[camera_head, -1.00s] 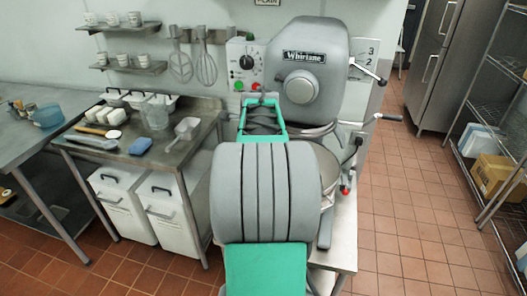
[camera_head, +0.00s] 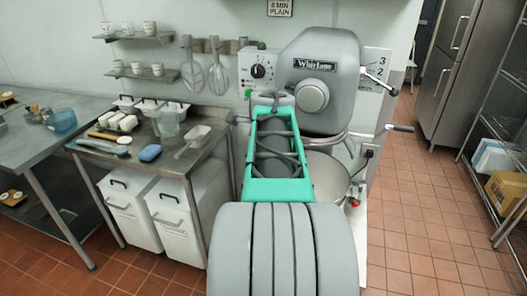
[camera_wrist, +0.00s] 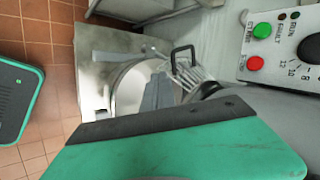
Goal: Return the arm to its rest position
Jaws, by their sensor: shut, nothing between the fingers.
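My arm rises in the middle of the head view, its teal link and grey ribbed section in front of the Whirlane mixer (camera_head: 318,65). My gripper is hidden behind the arm in that view. In the wrist view my gripper (camera_wrist: 158,90) shows as narrow grey fingers, shut and empty, beyond the teal wrist housing. The fingers overlap the mixer's steel bowl (camera_wrist: 130,88) in the picture; whether they touch it I cannot tell. The bowl also shows in the head view (camera_head: 327,178), right of my arm.
A steel side table (camera_head: 190,160) with a blue sponge (camera_head: 150,153) and a scoop (camera_head: 194,138) stands left of the arm. White bins (camera_head: 172,222) are under it. Wire shelving (camera_head: 505,125) is at the right. Open tiled floor (camera_head: 410,220) lies between.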

